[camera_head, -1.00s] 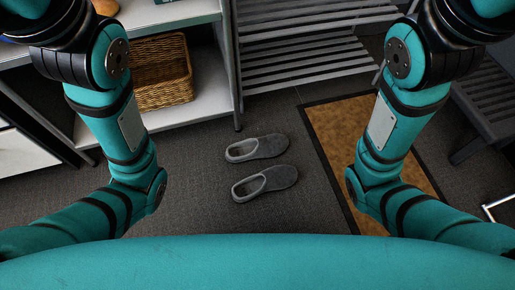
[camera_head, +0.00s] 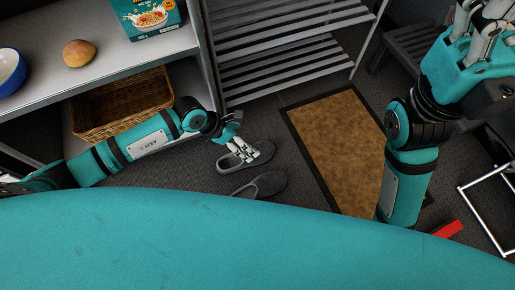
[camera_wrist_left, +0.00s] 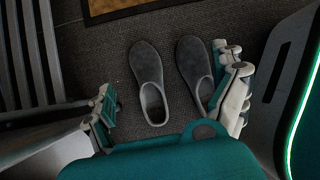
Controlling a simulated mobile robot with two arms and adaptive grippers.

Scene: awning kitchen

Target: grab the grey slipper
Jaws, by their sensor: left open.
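Two grey slippers lie side by side on the dark carpet. The farther grey slipper (camera_head: 258,152) is beside my left gripper (camera_head: 240,146), whose fingers overlap its left part in the head view. The nearer grey slipper (camera_head: 266,184) is partly hidden by my teal body. In the left wrist view one slipper (camera_wrist_left: 147,75) lies between the open fingers of my left gripper (camera_wrist_left: 170,100), and the other slipper (camera_wrist_left: 194,65) is by the right finger. I cannot tell whether the fingers touch either. My right gripper (camera_head: 490,30) is raised at the upper right, partly cut off.
A shelf with a wicker basket (camera_head: 125,103), a bread roll (camera_head: 79,53), a blue bowl (camera_head: 10,72) and a cereal box (camera_head: 148,17) stands at the left. A slatted rack (camera_head: 290,45) is behind. A brown mat (camera_head: 338,145) lies right of the slippers.

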